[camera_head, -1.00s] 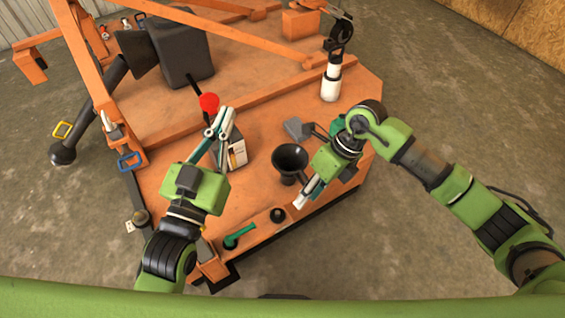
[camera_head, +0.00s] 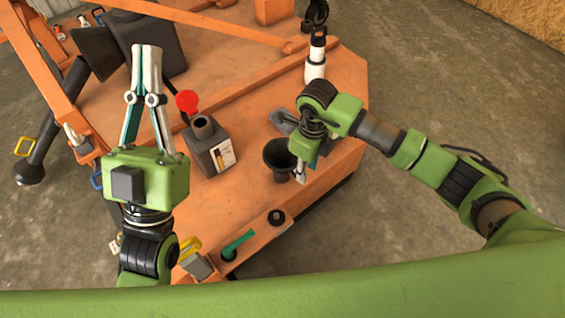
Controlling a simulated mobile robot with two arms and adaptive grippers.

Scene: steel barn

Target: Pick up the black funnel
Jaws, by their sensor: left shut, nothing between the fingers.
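The black funnel (camera_head: 279,160) stands upright on the orange workbench (camera_head: 250,105), right of the middle. My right gripper (camera_head: 301,172) points down at the funnel's right side, close against its rim in the picture. I cannot tell whether it touches the funnel or how far its fingers are apart, as its own wrist covers much of them. My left gripper (camera_head: 147,48) is shut and empty, its fingers pointing away over the left part of the bench, well left of the funnel.
A grey canister (camera_head: 205,145) with a label stands between the grippers, a red round knob (camera_head: 187,101) behind it. A white bottle (camera_head: 316,62) stands at the back right. A green-handled tool (camera_head: 238,245) is at the front edge. Orange beams cross the back.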

